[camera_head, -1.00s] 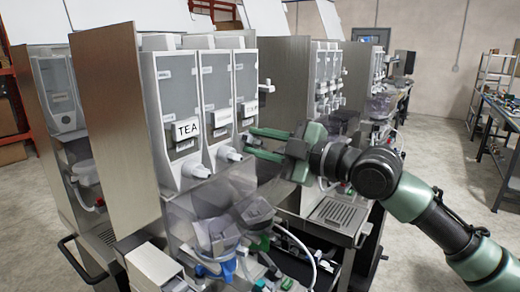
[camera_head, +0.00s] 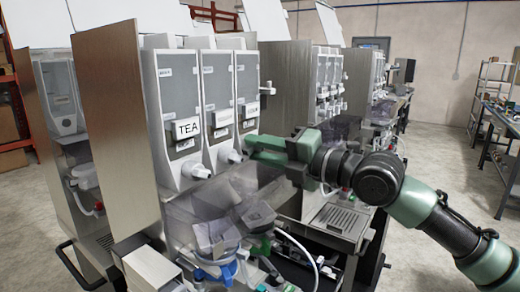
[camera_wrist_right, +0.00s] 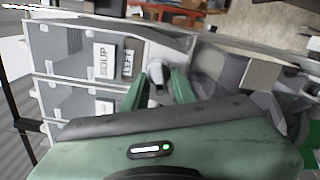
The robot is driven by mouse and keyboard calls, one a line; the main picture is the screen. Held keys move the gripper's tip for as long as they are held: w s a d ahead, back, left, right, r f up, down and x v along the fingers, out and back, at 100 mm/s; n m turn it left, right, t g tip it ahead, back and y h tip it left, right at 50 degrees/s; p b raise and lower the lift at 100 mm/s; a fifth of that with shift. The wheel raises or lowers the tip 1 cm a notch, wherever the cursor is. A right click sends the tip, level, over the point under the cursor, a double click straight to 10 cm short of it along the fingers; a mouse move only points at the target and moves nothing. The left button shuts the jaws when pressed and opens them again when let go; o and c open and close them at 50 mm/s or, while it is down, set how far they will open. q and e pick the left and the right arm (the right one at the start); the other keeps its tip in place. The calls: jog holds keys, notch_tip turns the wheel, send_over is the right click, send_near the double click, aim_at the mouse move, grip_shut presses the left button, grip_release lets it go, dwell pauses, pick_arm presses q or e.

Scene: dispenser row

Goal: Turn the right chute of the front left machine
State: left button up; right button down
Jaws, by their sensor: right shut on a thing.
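The front left machine holds three clear-fronted canisters side by side. The left one has a TEA label (camera_head: 187,127). White chutes stick out below: the left chute (camera_head: 195,170) and the middle chute (camera_head: 230,155) are in plain sight. My right gripper (camera_head: 252,148) is at the foot of the right canister (camera_head: 247,85), its green fingers pointing left. In the right wrist view, the fingers are closed around the white right chute (camera_wrist_right: 156,74), near a SOUP label (camera_wrist_right: 104,61). The fingers hide most of this chute in the head view. My left gripper is out of view.
Translucent mixing bowls (camera_head: 215,238) with blue and green parts sit below the chutes. A tall metal side panel (camera_head: 115,120) stands left of the canisters. More machines (camera_head: 325,85) stand behind my right gripper. Open floor (camera_head: 440,165) lies to the right.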

jog(key=shift+f+n, duration=0.15)
jog(key=shift+n, duration=0.75)
jog(key=c, duration=1.5)
grip_release()
